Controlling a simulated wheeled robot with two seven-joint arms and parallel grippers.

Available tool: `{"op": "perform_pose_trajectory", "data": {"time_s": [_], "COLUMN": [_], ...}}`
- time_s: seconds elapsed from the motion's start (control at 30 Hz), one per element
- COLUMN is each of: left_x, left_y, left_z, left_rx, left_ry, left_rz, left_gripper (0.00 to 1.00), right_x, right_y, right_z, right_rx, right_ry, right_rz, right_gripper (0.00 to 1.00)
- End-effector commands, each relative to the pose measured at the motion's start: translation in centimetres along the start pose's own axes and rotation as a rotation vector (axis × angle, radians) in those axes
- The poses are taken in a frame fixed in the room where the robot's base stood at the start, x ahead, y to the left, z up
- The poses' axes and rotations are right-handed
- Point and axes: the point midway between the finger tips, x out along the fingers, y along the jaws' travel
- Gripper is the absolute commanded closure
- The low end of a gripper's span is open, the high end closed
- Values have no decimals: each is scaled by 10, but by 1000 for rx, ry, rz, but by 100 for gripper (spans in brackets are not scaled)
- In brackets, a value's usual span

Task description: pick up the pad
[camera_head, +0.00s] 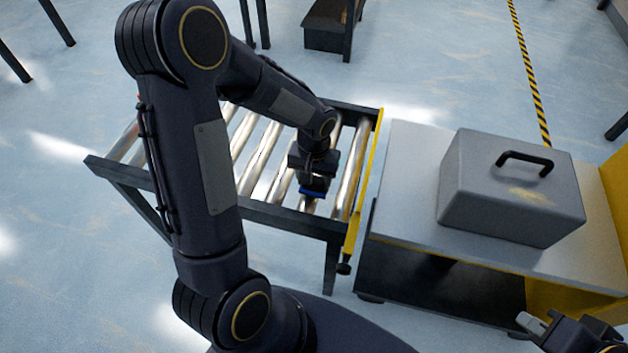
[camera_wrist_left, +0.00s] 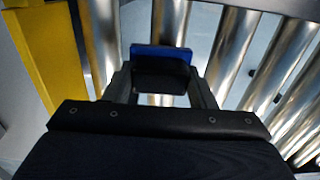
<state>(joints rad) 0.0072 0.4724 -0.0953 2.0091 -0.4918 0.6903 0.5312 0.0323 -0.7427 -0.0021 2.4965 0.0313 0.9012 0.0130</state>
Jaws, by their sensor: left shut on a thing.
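The pad is a small block with a blue face and a dark body. In the head view the blue pad (camera_head: 313,191) shows at the tip of my left gripper (camera_head: 313,182), over the roller conveyor (camera_head: 275,212). The left wrist view shows the pad (camera_wrist_left: 161,52) between the two fingers of my left gripper (camera_wrist_left: 161,80), which is shut on it. Rollers lie behind the pad; I cannot tell whether it touches them. My right gripper (camera_head: 533,322) shows only in part at the lower right corner of the head view, away from the conveyor.
A grey toolbox (camera_head: 510,195) with a black handle stands on a grey-topped table (camera_head: 400,190) right of the conveyor. A yellow rail (camera_head: 364,180) edges the conveyor's right end. A dark bin (camera_head: 327,30) stands at the back. Open floor lies to the left.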

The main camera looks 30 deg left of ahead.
Motion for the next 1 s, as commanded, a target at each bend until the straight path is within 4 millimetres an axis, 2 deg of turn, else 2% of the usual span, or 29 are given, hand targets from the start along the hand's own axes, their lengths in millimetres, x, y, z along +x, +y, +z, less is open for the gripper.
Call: {"op": "perform_pose_trajectory", "data": {"time_s": [0.17,0.43,0.6,0.7,0.8,1.0], "left_x": [-30,-90,-104,-112,-117,-121], "left_y": [4,53,92,109,121,131], "left_z": [0,19,35,42,46,50], "left_rx": [3,7,8,6,4,1], "left_ry": [6,6,3,2,2,0], "left_rz": [2,3,1,0,1,0], "left_gripper": [73,73,73,73,73,73], "right_x": [-6,-16,-16,-17,-18,-18], "right_y": [-3,-7,-7,-8,-8,-8], "right_z": [-3,-8,-8,-8,-9,-9], "right_rx": [0,0,0,0,0,0], "right_ry": [0,0,0,0,0,0], "right_rz": [0,0,0,0,0,0], "right_gripper": [100,100,100,100,100,100]}}
